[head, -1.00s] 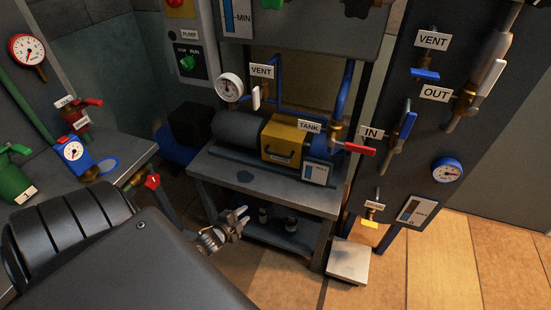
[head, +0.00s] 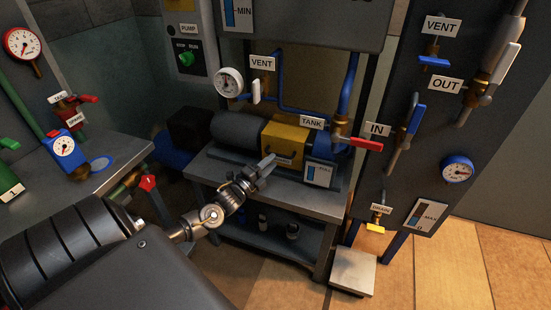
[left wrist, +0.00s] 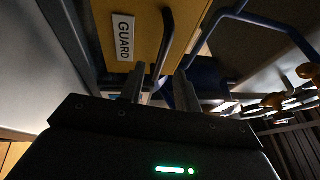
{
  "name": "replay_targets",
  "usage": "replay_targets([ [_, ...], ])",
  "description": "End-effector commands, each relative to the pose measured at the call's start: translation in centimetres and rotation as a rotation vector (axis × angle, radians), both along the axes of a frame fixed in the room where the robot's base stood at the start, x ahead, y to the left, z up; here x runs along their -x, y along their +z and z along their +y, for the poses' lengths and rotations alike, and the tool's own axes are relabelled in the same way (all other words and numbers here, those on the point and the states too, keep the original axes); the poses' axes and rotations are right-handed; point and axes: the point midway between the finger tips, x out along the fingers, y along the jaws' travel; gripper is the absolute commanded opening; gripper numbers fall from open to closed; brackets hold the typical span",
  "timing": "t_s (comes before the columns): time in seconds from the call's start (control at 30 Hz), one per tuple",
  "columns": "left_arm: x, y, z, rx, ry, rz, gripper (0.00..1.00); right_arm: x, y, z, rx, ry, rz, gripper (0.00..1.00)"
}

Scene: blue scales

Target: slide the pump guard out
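The pump guard (head: 285,136) is a yellow cover over the pump on the grey bench, with a dark handle low on its front. In the left wrist view the guard (left wrist: 142,55) fills the upper middle, with a white GUARD label. Its dark bar handle (left wrist: 165,45) runs down toward the gap between my fingertips. My left gripper (head: 268,166) is just in front of the guard's lower front; in the wrist view its two fingers (left wrist: 160,85) are apart, with nothing visibly gripped. Contact with the handle cannot be told. My right gripper is not in view.
The bench (head: 225,172) stands under the pump. A red-handled TANK valve (head: 357,143) and blue pipes are close on the guard's right. The gauge panel (head: 29,189) side table is at left. A panel with valves stands at right.

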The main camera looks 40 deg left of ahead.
Motion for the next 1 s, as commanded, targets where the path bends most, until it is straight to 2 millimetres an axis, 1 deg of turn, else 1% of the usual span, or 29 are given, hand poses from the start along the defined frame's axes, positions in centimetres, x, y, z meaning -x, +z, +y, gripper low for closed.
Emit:
replay_targets([
  [0.03,-0.9,0.3,0.0,0.0,0.002,-0.003,0.33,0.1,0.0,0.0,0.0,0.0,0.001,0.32],
  [0.1,-1.8,0.4,-0.1,0.0,0.001,-0.002,0.33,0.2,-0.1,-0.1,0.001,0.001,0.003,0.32],
  [0.2,-2.7,0.5,-0.2,0.001,0.0,-0.001,0.33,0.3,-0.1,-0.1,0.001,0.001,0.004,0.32],
  [0.33,-3.3,0.5,-0.2,0.001,0.0,0.001,0.33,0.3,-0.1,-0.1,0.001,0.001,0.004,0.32],
  [0.6,-3.4,0.5,-0.2,0.001,0.0,0.001,0.33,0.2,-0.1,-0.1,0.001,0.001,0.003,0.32],
  [0.83,-3.3,0.5,-0.2,0.001,0.0,0.001,0.02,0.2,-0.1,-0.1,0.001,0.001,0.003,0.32],
  [0.87,-3.3,0.5,-0.2,0.001,0.0,0.001,0.0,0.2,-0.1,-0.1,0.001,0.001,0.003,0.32],
  [1.0,-3.3,0.5,-0.2,0.001,0.0,0.001,0.0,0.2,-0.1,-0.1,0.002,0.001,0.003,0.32],
])
